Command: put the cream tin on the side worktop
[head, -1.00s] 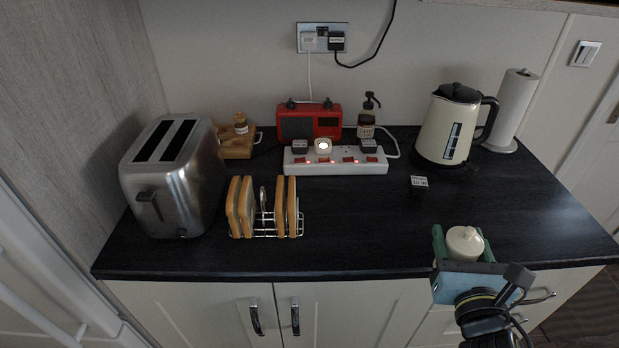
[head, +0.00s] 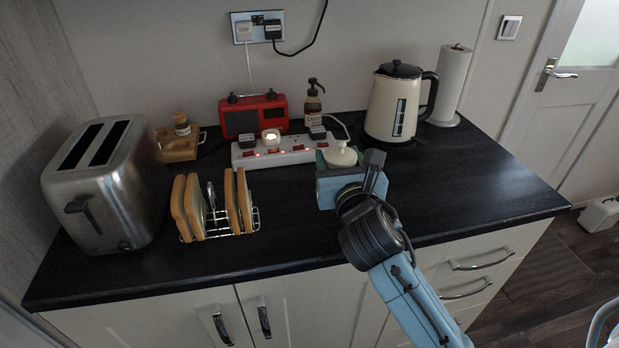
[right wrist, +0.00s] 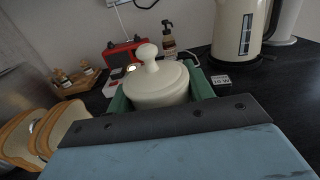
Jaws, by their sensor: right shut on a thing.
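The cream tin (head: 341,155), a round lidded pot with a knob, is held upright between the green fingers of my right gripper (head: 338,160). It also shows in the right wrist view (right wrist: 158,84), with a green finger on each side of it. My right gripper is shut on it. It is over the dark worktop (head: 455,195), in front of the power strip. I cannot tell whether the tin touches the worktop, since the gripper hides its base. My left gripper is not in view.
Behind the tin are a white power strip (head: 271,151), a red radio (head: 254,114) and a pump bottle (head: 313,102). A cream kettle (head: 394,104) and paper roll (head: 451,85) stand right. A toast rack (head: 243,222) and toaster (head: 108,185) stand left. The worktop's right front is clear.

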